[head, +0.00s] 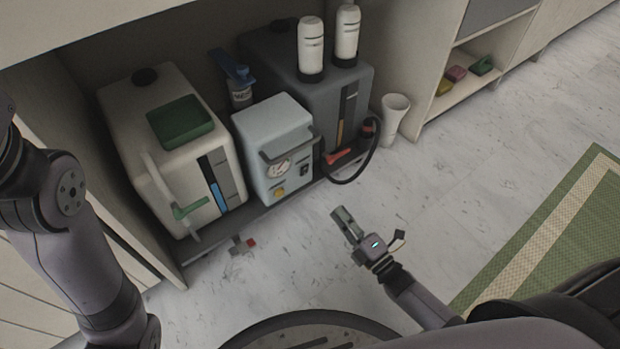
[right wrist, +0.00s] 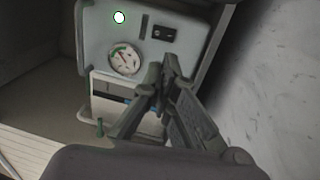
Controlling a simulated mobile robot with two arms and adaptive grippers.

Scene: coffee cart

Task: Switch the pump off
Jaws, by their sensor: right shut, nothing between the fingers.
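The pump is most likely the pale blue-grey box (head: 268,128) with a front handle, between two tanks in the low bay. The switch position is too small to tell. My right gripper (head: 339,214) is shut and empty, in front of the pump and apart from it. My left gripper is out of view.
A black hose (head: 375,155) loops beside the pump. A white cup (head: 395,115) stands right. Floor (head: 470,190) is clear rightward.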

